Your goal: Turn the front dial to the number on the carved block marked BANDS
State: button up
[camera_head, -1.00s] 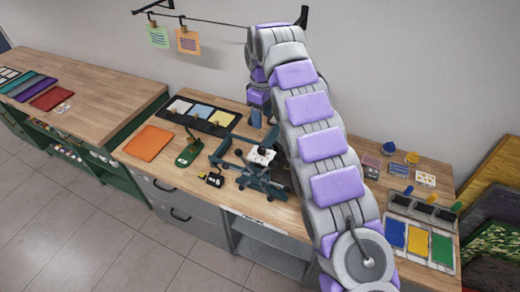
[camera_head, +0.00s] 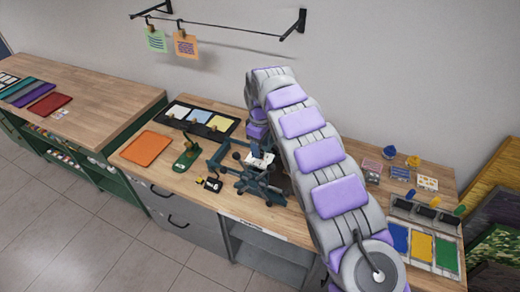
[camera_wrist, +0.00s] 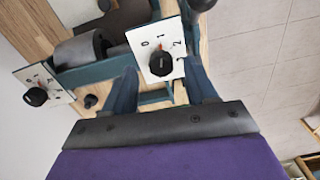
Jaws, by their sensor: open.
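The front dial (camera_wrist: 157,63) is a black round knob on a white plate with the numbers 0, 1 and 2 readable and a small red mark above the knob. My gripper (camera_wrist: 160,68) is open, with one dark teal finger on each side of the dial; I cannot tell whether they touch it. A second black dial (camera_wrist: 36,96) sits on another white plate at the left. In the head view the press (camera_head: 262,180) stands on the bench under my arm, which hides part of it. I cannot make out a carved block marked BANDS.
Left of the press lie a green stand (camera_head: 187,156), a small black device (camera_head: 212,184) and an orange tray (camera_head: 146,148). Small blocks, including a pinkish one (camera_head: 372,167), and coloured ink trays (camera_head: 420,245) are at the right. Two cards hang on a rail (camera_head: 240,30) above.

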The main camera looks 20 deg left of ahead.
jog(key=shift+a+f, duration=0.25)
jog(key=shift+f, duration=0.85)
jog(key=shift+d+r, duration=0.1)
jog(key=c, duration=1.1)
